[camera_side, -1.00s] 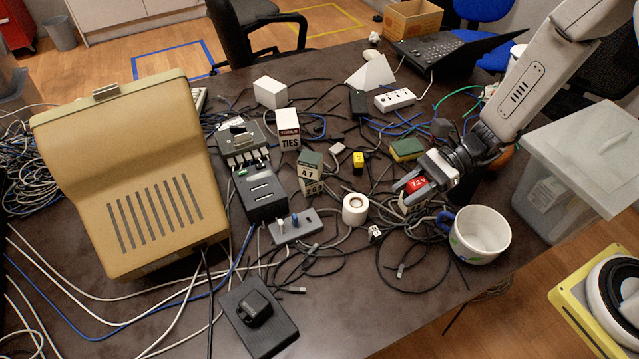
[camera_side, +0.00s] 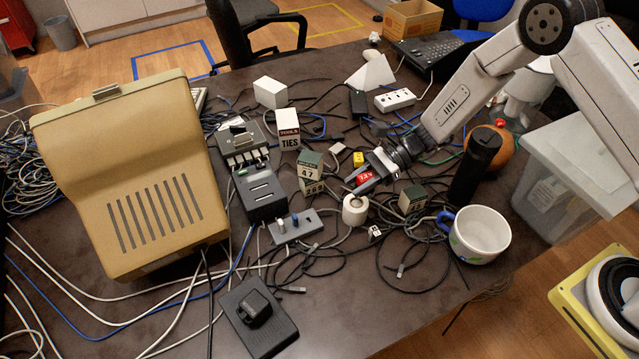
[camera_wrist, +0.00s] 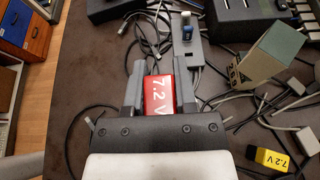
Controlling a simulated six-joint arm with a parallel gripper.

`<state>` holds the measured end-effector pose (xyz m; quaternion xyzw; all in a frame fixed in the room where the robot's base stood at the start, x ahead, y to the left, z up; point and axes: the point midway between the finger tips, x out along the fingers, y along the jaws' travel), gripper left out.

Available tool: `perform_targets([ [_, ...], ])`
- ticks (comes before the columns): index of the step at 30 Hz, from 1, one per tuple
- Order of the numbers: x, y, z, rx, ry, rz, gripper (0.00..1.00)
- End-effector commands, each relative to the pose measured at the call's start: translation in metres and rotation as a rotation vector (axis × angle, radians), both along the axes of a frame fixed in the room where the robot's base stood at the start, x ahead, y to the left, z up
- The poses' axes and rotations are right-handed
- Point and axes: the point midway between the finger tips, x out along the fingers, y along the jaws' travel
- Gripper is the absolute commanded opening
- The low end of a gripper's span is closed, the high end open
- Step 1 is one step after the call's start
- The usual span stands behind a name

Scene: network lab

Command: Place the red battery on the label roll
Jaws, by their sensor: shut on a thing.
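The red battery (camera_side: 364,178), marked 7.2 V, is held between the fingers of my gripper (camera_side: 361,181). In the wrist view the battery (camera_wrist: 160,98) sits between the two grey fingers (camera_wrist: 160,88), with its label facing the camera. The label roll (camera_side: 355,212) is a white roll standing on the table with its hole facing up. In the side view my gripper and the battery are just above and behind the roll, and a gap to it is hard to judge. The roll cannot be made out in the wrist view.
A yellow battery (camera_side: 358,159) lies behind my gripper. A mug (camera_side: 480,235) and a black bottle (camera_side: 477,165) are further right. Loose cables cover the table around the roll.

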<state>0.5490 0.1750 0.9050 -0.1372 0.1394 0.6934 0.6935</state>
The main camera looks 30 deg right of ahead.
Motion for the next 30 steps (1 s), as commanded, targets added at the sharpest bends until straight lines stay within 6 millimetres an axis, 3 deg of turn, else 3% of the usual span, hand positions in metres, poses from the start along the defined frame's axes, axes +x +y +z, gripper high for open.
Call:
perform_targets([
  [17, 0.014, 0.005, -0.017, 0.0, 0.0, 0.001, 0.0],
  [30, 0.016, 0.005, -0.049, 0.001, -0.001, -0.001, 0.0],
])
